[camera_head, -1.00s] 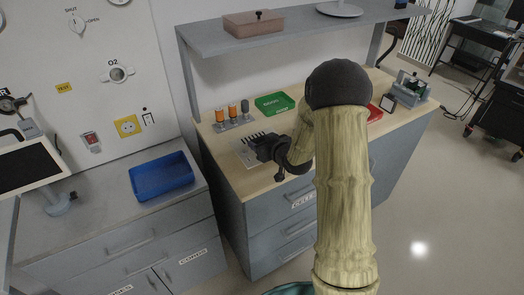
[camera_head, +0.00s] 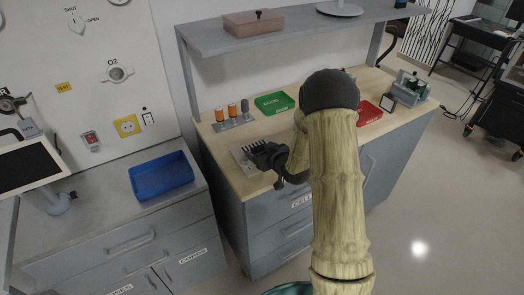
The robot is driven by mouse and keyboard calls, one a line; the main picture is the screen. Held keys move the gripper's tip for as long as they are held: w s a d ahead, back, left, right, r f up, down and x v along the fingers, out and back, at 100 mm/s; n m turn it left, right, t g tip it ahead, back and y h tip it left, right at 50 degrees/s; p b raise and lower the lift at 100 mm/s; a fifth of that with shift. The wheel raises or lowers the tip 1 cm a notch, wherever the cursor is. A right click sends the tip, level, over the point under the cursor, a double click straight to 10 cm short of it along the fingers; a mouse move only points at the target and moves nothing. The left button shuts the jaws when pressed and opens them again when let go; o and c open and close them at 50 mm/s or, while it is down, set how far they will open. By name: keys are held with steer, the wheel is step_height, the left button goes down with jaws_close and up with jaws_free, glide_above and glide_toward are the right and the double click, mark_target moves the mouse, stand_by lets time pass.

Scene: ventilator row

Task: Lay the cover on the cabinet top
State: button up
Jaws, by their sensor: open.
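A brownish-pink, flat, box-like piece with a small black knob on top, which looks like the cover (camera_head: 253,22), lies on the grey raised shelf (camera_head: 205,42). The cabinet top (camera_head: 232,182) is a light wood surface below that shelf, over grey drawers. My gripper (camera_head: 278,182) is open at the front left edge of the cabinet top, beside a small grey rack with dark pins (camera_head: 243,156). It is well below the cover and apart from it. My arm hides the middle of the cabinet top, and the fingertips are hard to make out.
Orange and grey cylinders in a holder (camera_head: 232,123), a green tray (camera_head: 273,103), a red tray (camera_head: 369,112) and a grey device (camera_head: 410,92) stand on the cabinet top. A blue bin (camera_head: 162,176) sits on the left counter. Open floor lies at right.

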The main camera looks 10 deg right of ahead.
steer(key=shift+r, duration=0.2)
steer(key=b+v, duration=0.1)
steer(key=v, duration=1.1)
steer(key=shift+f, duration=0.1)
steer(key=shift+s, duration=0.1)
steer(key=s+a+r+m+g+h, duration=0.1)
steer(key=s+g+h, duration=0.1)
steer(key=s+g, duration=0.3)
steer(key=s+a+r+m+g+h, duration=0.1)
steer(key=s+g, duration=0.4)
steer(key=s, duration=0.9)
steer(key=shift+a+r+m+h, duration=0.2)
steer(key=shift+a+m+h, duration=0.4)
steer(key=shift+a+m, duration=0.2)
